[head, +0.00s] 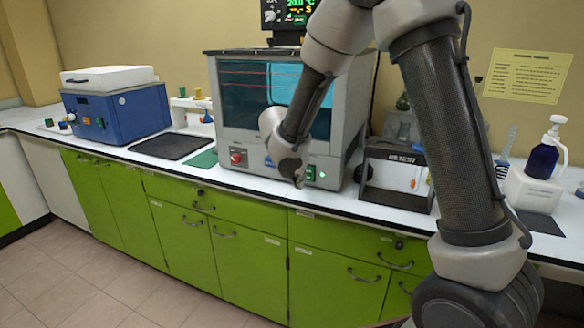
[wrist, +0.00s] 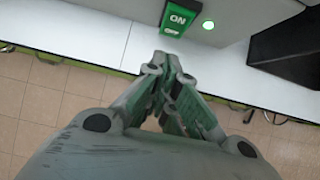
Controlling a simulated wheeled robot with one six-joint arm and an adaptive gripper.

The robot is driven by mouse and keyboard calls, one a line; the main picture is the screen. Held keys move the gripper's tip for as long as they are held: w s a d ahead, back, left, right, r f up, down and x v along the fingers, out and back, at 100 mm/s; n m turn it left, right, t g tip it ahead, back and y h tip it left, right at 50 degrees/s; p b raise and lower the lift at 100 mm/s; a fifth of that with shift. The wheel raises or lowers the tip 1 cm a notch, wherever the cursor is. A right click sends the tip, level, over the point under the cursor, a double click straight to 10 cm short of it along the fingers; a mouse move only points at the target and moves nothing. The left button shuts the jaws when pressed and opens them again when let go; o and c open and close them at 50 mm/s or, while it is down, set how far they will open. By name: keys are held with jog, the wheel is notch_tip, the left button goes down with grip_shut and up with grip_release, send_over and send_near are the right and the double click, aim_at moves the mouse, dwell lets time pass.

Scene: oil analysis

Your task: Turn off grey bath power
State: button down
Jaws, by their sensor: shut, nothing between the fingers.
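The grey bath (head: 350,110) stands on the white counter, with a dark front window and a red knob (head: 237,157) at its lower left. Its green power switch (head: 311,172) is low on the front right, beside a lit green lamp (head: 323,175). The wrist view shows the switch (wrist: 180,17) marked ON and OFF, and the lit lamp (wrist: 208,25). My gripper (wrist: 168,58) is shut and empty, with its tips just short of the switch's OFF end. In the head view my gripper (head: 298,183) is just left of the switch. I cannot tell whether it touches.
A blue bath (head: 118,112) stands on the left of the counter (head: 100,150). A dark mat (head: 170,146) and a green mat (head: 204,158) lie between the two baths. A rack marked RETEST (head: 398,180) stands right of the grey bath. Green cabinets (head: 240,240) are below.

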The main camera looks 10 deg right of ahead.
jog(key=v, duration=1)
